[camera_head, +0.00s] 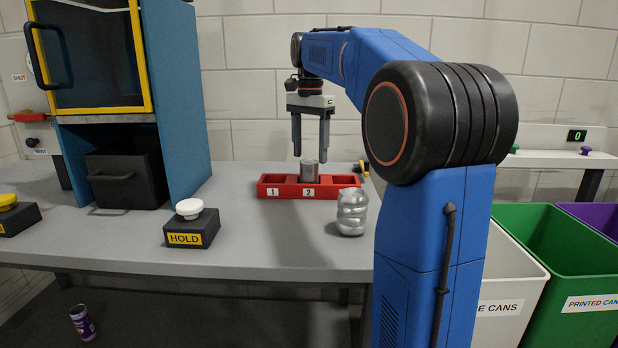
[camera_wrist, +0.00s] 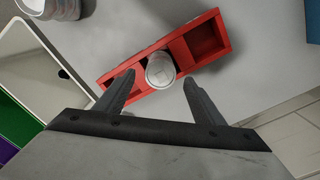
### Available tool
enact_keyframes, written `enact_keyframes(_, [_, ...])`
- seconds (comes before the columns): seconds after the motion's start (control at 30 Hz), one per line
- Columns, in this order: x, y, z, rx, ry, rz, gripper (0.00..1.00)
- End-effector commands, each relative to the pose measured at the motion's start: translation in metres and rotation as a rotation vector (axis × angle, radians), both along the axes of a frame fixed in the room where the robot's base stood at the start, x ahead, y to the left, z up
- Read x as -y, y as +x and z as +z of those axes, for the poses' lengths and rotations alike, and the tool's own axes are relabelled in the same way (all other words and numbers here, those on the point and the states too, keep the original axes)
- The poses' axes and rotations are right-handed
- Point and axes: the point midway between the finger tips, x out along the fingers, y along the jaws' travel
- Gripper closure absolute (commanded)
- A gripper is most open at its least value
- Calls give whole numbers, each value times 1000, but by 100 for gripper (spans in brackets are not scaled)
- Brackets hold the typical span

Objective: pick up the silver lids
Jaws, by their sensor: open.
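No separate loose silver lids can be made out. A plain silver can (camera_head: 309,172) stands upright in the red tray (camera_head: 268,191), near the label 2. In the wrist view its pale round top (camera_wrist: 160,70) faces me, with a small mark on it. My gripper (camera_head: 311,154) points down above this can, open. In the wrist view its fingertips (camera_wrist: 159,78) appear on either side of the can's top, with no clear contact. A lumpy silver object (camera_head: 351,212) stands on the grey table to the tray's right front; I cannot tell whether it is lids.
The grey table (camera_head: 270,240) is clear in front of the tray. A HOLD button box (camera_head: 190,230) stands at the left, before a blue cabinet (camera_head: 175,90). White and green bins (camera_head: 580,270) are at the right. A purple can (camera_head: 83,322) is below the table.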

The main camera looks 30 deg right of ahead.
Motion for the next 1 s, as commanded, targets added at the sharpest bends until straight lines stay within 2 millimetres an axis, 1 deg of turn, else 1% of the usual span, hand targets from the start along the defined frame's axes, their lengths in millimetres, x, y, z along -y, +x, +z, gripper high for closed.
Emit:
enact_keyframes(0.13, [-1,0,-13,-1,1,0,37])
enact_keyframes(0.3, [-3,-1,-36,-1,0,0,37])
enact_keyframes(0.4, [-3,-1,-46,-1,0,0,37])
enact_keyframes(0.53, [-3,0,-52,1,0,0,37])
enact_keyframes(0.73, [-2,0,-52,1,0,0,37])
enact_keyframes(0.77, [-2,0,-52,1,0,0,44])
enact_keyframes(0.8, [-2,0,-52,1,0,0,54])
enact_keyframes(0.87, [-2,0,-52,1,0,0,68])
enact_keyframes(0.9, [-2,0,-52,1,0,0,78])
enact_keyframes(0.93, [-2,0,-52,1,0,0,84])
enact_keyframes(1.0, [-2,0,-52,1,0,0,84])
